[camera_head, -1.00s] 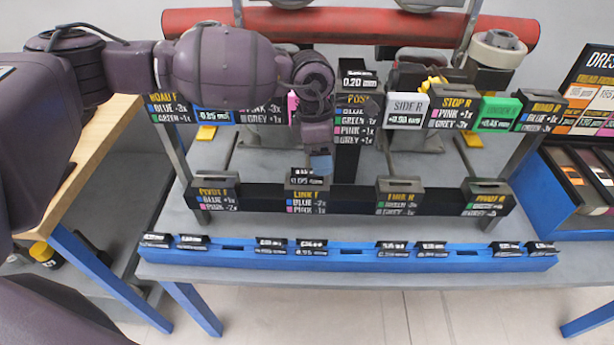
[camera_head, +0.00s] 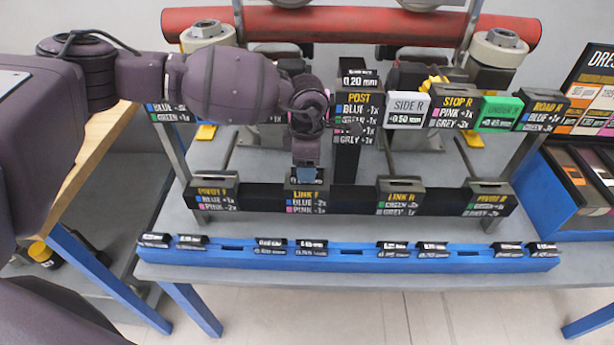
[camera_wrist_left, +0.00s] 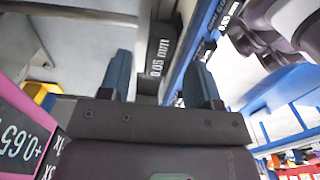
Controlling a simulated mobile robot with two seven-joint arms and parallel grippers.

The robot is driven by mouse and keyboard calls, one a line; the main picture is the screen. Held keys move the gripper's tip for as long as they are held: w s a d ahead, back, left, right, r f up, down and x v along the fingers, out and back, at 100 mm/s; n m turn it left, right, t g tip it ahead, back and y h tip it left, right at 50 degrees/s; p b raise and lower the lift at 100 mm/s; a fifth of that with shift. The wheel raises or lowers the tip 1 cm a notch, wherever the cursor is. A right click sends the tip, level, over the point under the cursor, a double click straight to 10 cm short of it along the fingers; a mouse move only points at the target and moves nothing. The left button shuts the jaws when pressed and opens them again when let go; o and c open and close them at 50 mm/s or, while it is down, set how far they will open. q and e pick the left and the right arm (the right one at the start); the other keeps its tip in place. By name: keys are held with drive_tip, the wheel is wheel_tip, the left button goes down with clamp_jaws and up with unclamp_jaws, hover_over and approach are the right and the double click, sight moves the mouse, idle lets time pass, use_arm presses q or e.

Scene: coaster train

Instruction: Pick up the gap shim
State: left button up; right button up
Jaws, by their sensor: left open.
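The gap shim, a dark tag marked 0.05 mm (camera_wrist_left: 158,55), shows in the left wrist view between and ahead of the two blue fingers. My left gripper (camera_wrist_left: 160,75) is open, with one finger on either side of the tag's line; I cannot tell whether either touches it. In the head view my left gripper (camera_head: 306,174) points down at the top of the LINK F box (camera_head: 306,201) and hides most of the tag there. My right gripper is not in view.
A blue rail (camera_head: 345,252) with several small tags runs along the table's front. Other labelled boxes, such as LINK R (camera_head: 400,198), sit on the frame. A red roller (camera_head: 350,27) lies behind.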

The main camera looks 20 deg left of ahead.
use_arm(q)
wheel_tip(320, 180, down, 3)
drive_tip(key=shift+f, duration=0.15)
drive_tip(key=c, duration=1)
drive_tip(key=shift+r, duration=0.2)
drive_tip(key=shift+c, duration=0.2)
wheel_tip(320, 180, up, 24)
drive_tip(key=p, duration=0.3)
drive_tip(key=shift+r, duration=0.2)
idle(0.4)
